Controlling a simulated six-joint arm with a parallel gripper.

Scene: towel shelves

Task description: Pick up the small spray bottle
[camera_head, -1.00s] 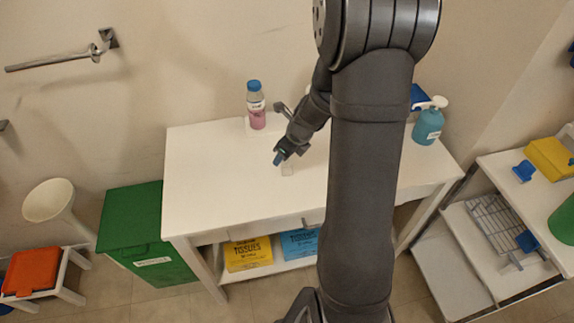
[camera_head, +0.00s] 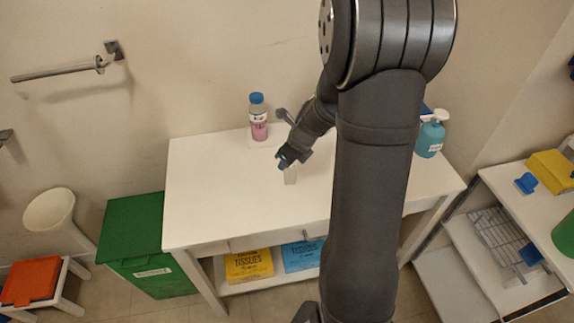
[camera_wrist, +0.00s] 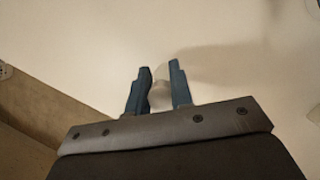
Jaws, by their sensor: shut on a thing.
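The small spray bottle (camera_head: 290,175) is a pale, see-through little thing over the white table (camera_head: 220,185), just below the fingertips in the head view. My gripper (camera_head: 285,164) is shut on it. In the wrist view the pale bottle (camera_wrist: 160,92) shows between the two blue fingers of my gripper (camera_wrist: 160,76), partly hidden by them. Its details are too faint to make out. I cannot tell whether its base touches the table or is slightly above it.
A pink bottle with a blue cap (camera_head: 258,118) stands at the table's back edge. A teal pump bottle (camera_head: 430,136) stands at its right end. Tissue boxes (camera_head: 249,265) lie on the lower shelf. A green bin (camera_head: 133,235) is at the left. The table's left part is clear.

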